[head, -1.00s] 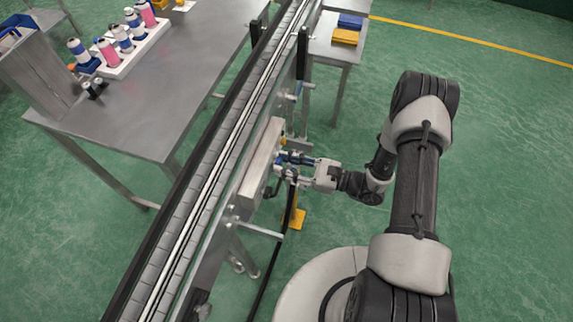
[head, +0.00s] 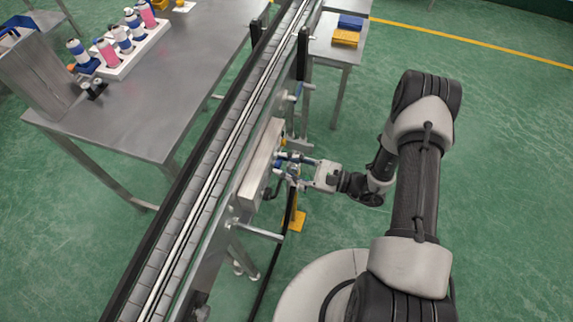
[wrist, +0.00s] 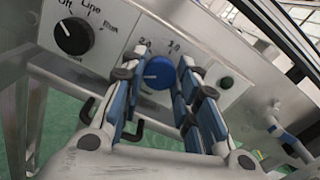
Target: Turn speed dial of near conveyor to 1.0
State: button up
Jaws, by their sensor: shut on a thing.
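The blue speed dial (wrist: 159,73) is on the grey panel of the near conveyor's control box (head: 260,165). A pale mark shows at the dial's left side. My gripper (wrist: 159,76) has one blue-padded finger on each side of the dial and is shut on it. In the head view my gripper (head: 284,166) is at the box's right face, and the dial cannot be made out there.
A black rotary switch (wrist: 73,36) marked Off and Line is left of the dial. A dark green button (wrist: 226,83) is to its right. The near conveyor (head: 190,217) runs alongside, with a steel table (head: 165,95) of bottles beyond. Green floor lies open at right.

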jog(key=o, duration=1.1)
jog(key=shift+c, duration=0.2)
jog(key=shift+d, duration=0.1)
jog(key=v, duration=1.1)
jog(key=shift+s+d, duration=0.15)
jog(key=shift+d, duration=0.25)
jog(key=s+a+r+n+g+h, duration=0.25)
jog(key=r+n+g, duration=0.3)
jog(key=r, duration=0.35)
jog(key=s+a+r+n+g+h, duration=0.1)
jog(key=s+r+n+g+h, duration=0.3)
jog(key=r+n, duration=0.3)
jog(key=s+d+r+n+t+h, duration=0.2)
jog(key=s+r+n+t+h, duration=0.1)
jog(key=r, duration=0.4)
jog(key=s+d+r+n+t+h, duration=0.2)
jog(key=s+r+n+t+h, duration=0.1)
jog(key=s+r+t+h, duration=0.2)
notch_tip(320, 180, up, 2)
jog(key=shift+s+d+r+h, duration=0.25)
jog(key=shift+s+h, duration=0.15)
jog(key=shift+h, duration=0.85)
